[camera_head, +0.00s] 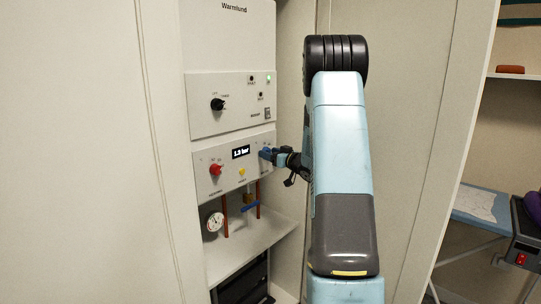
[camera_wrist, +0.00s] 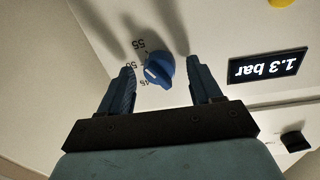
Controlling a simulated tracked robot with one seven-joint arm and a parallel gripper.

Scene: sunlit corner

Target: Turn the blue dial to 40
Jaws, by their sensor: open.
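The blue dial (camera_wrist: 159,70) is on the white panel in the wrist view, beside upside-down printed numbers 55, 50 and 45. Its white mark points to the left, toward the 45 to 50 part of the scale; the exact reading is hard to tell. My gripper (camera_wrist: 162,73) is open, with one finger on each side of the dial and a visible gap to each. In the head view my gripper (camera_head: 274,154) is at the right end of the lower panel and largely covers the dial there.
The lower panel has a 1.3 bar display (camera_head: 240,152), a red knob (camera_head: 215,169) and a yellow knob (camera_head: 242,172). A black knob (camera_head: 217,104) is above. A gauge (camera_head: 215,222) and blue valve handle (camera_head: 250,207) hang below. Cabinet walls stand close on both sides.

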